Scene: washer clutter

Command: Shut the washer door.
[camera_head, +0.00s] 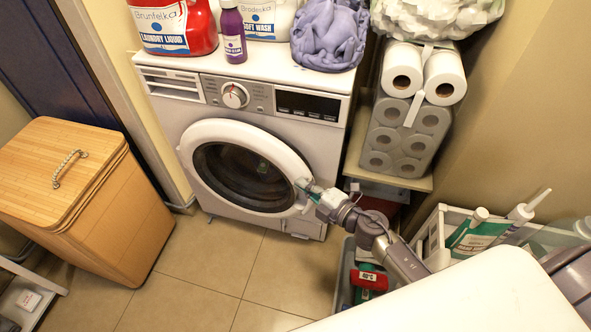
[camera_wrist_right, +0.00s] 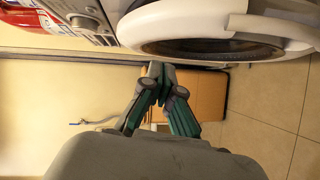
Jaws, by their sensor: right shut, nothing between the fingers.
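The white washer (camera_head: 325,82) stands against the back wall. Its round door, with a white rim (camera_head: 196,135) and dark glass, lies over the front opening, flush or nearly so; I cannot tell if it is latched. The door rim (camera_wrist_right: 152,25) also shows at the top of the right wrist view. My right gripper (camera_head: 308,187) is at the right edge of the door, fingers shut and empty; contact with the rim is unclear. Its green fingers meet at their tips in the right wrist view (camera_wrist_right: 160,75). My left gripper is not in view.
A wooden hamper (camera_head: 75,200) stands left of the washer. Detergent bottles (camera_head: 232,35) and a purple cloth bundle (camera_head: 328,35) sit on top. Paper rolls (camera_head: 402,135) on a shelf and a white crate of bottles (camera_head: 437,232) stand right. Tiled floor in front is clear.

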